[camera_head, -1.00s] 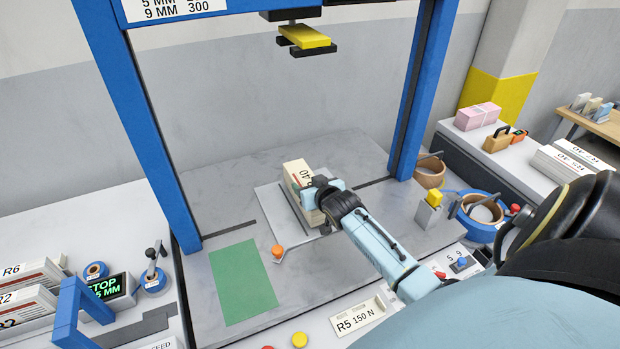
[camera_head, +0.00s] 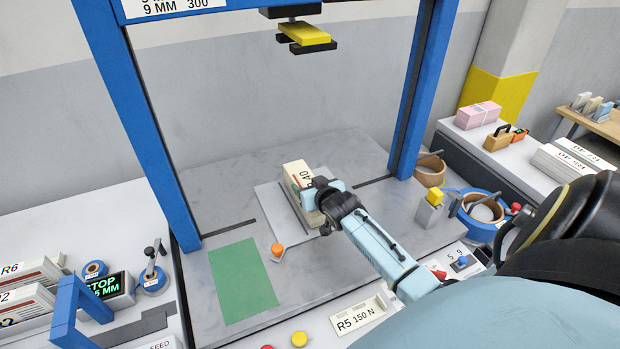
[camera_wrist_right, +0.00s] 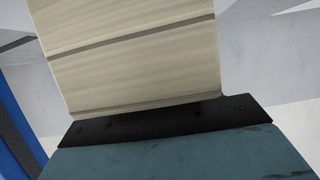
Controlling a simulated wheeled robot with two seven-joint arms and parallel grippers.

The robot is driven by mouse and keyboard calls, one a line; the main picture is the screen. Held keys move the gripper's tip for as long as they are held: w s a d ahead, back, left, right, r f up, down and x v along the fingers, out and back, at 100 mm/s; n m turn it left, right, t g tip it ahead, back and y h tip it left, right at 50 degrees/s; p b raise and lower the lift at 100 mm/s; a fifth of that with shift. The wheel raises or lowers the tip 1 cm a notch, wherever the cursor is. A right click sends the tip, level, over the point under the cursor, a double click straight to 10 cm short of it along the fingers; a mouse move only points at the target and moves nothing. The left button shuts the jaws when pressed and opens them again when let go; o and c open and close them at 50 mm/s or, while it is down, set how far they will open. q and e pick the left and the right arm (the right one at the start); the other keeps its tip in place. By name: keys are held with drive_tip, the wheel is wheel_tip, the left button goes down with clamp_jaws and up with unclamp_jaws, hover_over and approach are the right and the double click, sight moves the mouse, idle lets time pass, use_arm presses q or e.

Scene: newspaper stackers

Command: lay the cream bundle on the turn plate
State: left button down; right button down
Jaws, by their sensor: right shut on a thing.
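The cream bundle (camera_head: 297,176), with "40" lettering on its top, is over the pale square turn plate (camera_head: 270,196) under the blue frame. My right gripper (camera_head: 318,201) is shut on the bundle's near right end. I cannot tell whether the bundle touches the plate or hangs just above it. In the right wrist view the bundle (camera_wrist_right: 130,60) fills the upper middle, its layered side against a black gripper part. The fingertips are mostly hidden by the bundle and the wrist. My left gripper is not in view.
A blue upright frame (camera_head: 135,120) stands around the plate, with a yellow-topped press head (camera_head: 305,36) above. A green mat (camera_head: 242,280) and an orange knob (camera_head: 277,250) lie in front. Blue and brown tape rolls (camera_head: 482,212) sit at right. Stacked bundles (camera_head: 30,275) are at left.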

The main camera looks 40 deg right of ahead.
drive_tip(key=shift+w, duration=0.15)
drive_tip(key=shift+c, duration=1.9)
unclamp_jaws()
drive_tip(key=shift+o, duration=0.5)
drive_tip(key=shift+s+f, duration=0.25)
drive_tip(key=shift+f, duration=0.05)
drive_tip(key=p+v, duration=0.1)
drive_tip(key=v, duration=1.2)
drive_tip(key=shift+r, duration=0.4)
